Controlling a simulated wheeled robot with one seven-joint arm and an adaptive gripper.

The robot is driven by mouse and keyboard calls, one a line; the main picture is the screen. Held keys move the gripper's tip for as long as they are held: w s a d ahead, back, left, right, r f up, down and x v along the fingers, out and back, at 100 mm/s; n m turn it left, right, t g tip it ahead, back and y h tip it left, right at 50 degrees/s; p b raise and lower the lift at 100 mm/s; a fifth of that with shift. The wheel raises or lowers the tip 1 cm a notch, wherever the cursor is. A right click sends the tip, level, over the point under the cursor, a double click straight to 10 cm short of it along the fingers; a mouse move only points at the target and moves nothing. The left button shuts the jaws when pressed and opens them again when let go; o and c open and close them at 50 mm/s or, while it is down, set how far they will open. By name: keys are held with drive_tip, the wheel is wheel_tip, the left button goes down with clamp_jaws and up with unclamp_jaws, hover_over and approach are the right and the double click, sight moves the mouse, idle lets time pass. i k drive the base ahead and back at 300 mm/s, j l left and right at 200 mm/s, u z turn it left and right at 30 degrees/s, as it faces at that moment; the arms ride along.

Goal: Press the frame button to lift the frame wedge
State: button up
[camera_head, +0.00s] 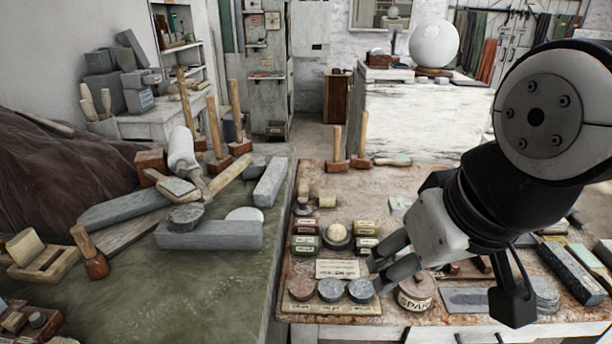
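Three round stone-like discs, reddish (301,289), pale grey (331,290) and blue-grey (360,291), sit in a row at the near left of the right-hand table. They look like buttons. A lettered card (337,268) lies behind them, its text too small to read, so I cannot tell which is the frame button. I cannot identify the frame wedge for sure. My gripper (374,273) points left and down, its fingertips just above and right of the blue-grey disc in the picture. Contact is not visible. Its two grey fingers look close together, and I see nothing held.
A lidded round pot (416,292) stands right of the discs. Small labelled blocks (306,244) stand behind the card. The left green-topped table (190,285) holds stone bars, mallets and a wooden piece (45,262). A white sphere (434,43) stands on the rear block.

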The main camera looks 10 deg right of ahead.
sight(36, 319)
drive_tip(key=u, duration=1.45)
